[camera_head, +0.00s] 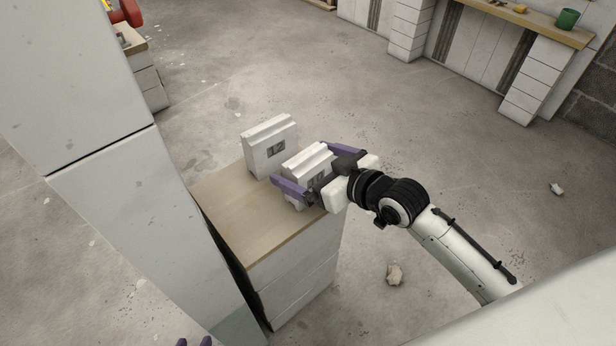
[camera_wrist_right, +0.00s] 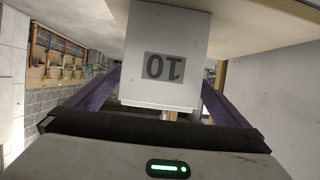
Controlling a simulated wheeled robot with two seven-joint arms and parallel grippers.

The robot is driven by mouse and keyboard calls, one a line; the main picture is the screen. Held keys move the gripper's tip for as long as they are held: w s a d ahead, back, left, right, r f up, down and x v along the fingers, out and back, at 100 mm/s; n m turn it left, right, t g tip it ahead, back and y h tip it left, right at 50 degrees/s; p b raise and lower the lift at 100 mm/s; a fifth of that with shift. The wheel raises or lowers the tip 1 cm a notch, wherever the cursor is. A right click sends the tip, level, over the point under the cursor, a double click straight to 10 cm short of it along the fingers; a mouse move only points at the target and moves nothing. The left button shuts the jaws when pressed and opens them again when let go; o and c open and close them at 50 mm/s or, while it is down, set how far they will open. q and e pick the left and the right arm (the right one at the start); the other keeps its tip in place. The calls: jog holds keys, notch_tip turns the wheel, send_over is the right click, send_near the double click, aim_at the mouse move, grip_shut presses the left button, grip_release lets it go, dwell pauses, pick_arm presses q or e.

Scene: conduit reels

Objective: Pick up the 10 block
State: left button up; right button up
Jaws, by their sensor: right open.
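The 10 block (camera_head: 306,160) is a pale grey block with a stepped top, standing on the wooden top of a small cabinet. My right gripper (camera_head: 302,165) is open, with one purple finger on each side of the block. In the right wrist view the 10 block (camera_wrist_right: 165,55) shows upside down with its dark number label, between the two fingers (camera_wrist_right: 160,95). I cannot tell whether the fingers touch it.
A similar 12 block (camera_head: 268,146) stands just behind and left of the 10 block. The cabinet top (camera_head: 235,220) is bare toward the front. A tall white column (camera_head: 120,210) stands close on the left. Small rubble (camera_head: 394,273) lies on the floor.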

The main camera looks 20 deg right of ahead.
jog(key=x, duration=0.3)
jog(key=shift+w+a+f+b, duration=0.1)
jog(key=shift+w+f+b, duration=0.15)
jog(key=shift+f+b, duration=0.1)
jog(key=shift+r, duration=0.1)
jog(key=c, duration=1.4)
jog(key=shift+r, duration=0.15)
jog(key=shift+c, duration=0.9)
